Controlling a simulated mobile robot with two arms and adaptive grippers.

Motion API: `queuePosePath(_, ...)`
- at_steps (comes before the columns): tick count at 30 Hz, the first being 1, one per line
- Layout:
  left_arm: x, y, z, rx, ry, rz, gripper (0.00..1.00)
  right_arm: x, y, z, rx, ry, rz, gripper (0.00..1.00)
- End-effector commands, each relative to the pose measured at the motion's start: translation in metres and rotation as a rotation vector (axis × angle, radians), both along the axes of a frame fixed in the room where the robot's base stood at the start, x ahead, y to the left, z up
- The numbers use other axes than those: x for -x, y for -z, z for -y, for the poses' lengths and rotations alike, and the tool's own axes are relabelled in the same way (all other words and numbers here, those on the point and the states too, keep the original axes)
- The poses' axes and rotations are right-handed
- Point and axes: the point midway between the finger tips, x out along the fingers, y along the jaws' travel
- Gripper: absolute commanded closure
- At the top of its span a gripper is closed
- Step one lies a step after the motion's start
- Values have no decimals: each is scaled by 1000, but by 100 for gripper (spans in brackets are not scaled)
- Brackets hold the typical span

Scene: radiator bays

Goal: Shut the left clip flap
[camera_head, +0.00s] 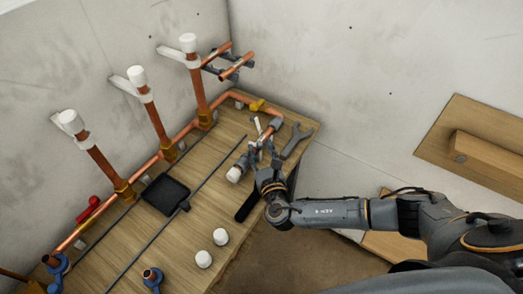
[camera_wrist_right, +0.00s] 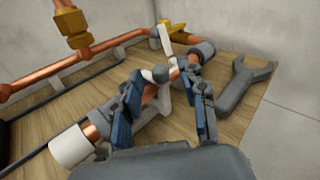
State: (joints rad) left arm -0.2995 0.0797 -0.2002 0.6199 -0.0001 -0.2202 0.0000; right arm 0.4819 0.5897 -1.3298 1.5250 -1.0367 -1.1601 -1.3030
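A short copper pipe (camera_wrist_right: 104,122) lies on the wooden bench, with a white cap at its near end and a grey fitting at its far end. A white clip (camera_wrist_right: 162,98) sits at the pipe. A white flap (camera_wrist_right: 165,38) stands up behind it, near the grey fitting; it also shows in the head view (camera_head: 257,124). I cannot tell for certain which clip it belongs to. My right gripper (camera_head: 264,160) is low over the pipe. In the wrist view its fingers (camera_wrist_right: 166,75) are apart, with part of the white clip and pipe showing between them. My left gripper is out of view.
A grey wrench (camera_head: 296,139) lies right of the pipe. Copper risers with white caps (camera_head: 138,76) stand along the wall. The floor right of the bench is partly clear.

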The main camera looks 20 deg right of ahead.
Motion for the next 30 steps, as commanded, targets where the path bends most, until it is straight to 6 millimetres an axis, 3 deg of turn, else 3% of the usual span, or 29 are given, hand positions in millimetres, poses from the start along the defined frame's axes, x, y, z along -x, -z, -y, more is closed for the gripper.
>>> queuePosePath(8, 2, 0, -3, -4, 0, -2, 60, 7, 0, -1, -1, -1, -1, 58)
queuePosePath(21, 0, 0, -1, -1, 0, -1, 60, 92, -3, -11, -3, -1, -4, 58)
queuePosePath(30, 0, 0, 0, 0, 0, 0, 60, 118, -6, -14, 0, 0, 0, 58)
